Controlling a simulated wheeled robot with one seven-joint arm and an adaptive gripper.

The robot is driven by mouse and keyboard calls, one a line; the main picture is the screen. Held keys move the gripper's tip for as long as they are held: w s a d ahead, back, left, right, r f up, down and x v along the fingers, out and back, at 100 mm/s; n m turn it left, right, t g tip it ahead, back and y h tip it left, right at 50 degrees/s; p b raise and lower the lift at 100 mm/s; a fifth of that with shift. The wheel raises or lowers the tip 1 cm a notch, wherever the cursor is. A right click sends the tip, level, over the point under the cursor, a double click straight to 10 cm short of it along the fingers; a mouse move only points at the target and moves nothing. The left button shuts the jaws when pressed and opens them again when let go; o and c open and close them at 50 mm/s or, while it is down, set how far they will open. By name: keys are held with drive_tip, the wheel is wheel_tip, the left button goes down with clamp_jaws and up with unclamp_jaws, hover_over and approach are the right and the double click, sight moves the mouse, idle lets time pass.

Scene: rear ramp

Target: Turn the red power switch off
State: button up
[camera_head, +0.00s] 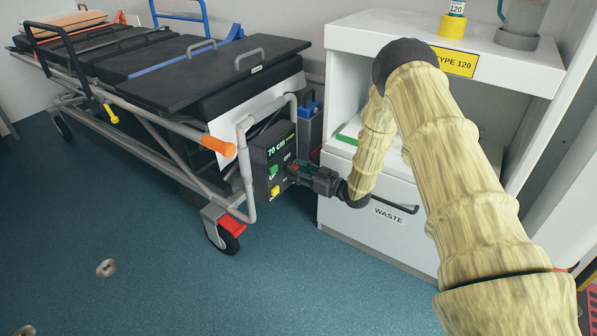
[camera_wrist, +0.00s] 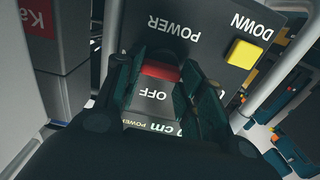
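The red power switch (camera_wrist: 161,72) shows in the wrist view on a dark control panel (camera_wrist: 228,62), with the letters OFF on the dark face beside it. The wrist view shows the panel's lettering upside down. My gripper (camera_wrist: 162,66) has its two fingers apart, one on each side of the switch; I cannot tell whether they touch it. In the head view my gripper (camera_head: 291,172) reaches the right part of the control box (camera_head: 261,154), which reads 70 cm, and hides the switch there.
A green button (camera_head: 273,171) and a yellow button (camera_head: 275,190) are on the box, left of my gripper. A bent grey rail (camera_head: 248,172) runs close around it. The stretcher (camera_head: 205,70) stands behind left, a white WASTE cabinet (camera_head: 350,205) to the right. Floor in front is clear.

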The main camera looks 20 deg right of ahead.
drive_tip(key=shift+r+n+p, duration=0.1)
drive_tip(key=shift+n+p, duration=0.2)
drive_tip(key=shift+c, duration=0.2)
drive_tip(key=shift+s+a+f+n+p, duration=0.1)
drive_tip(key=shift+n+p, duration=1.3)
drive_tip(key=shift+n, duration=1.45)
drive_tip(key=shift+s+a+f+n+p, duration=0.1)
drive_tip(key=shift+n+p, duration=1.25)
drive_tip(key=shift+n, duration=1.55)
drive_tip(key=shift+s+a+f+n+p, duration=0.1)
drive_tip(key=shift+n+p, duration=1.3)
drive_tip(key=shift+n, duration=1.45)
drive_tip(key=o, duration=1)
drive_tip(key=shift+d, duration=0.1)
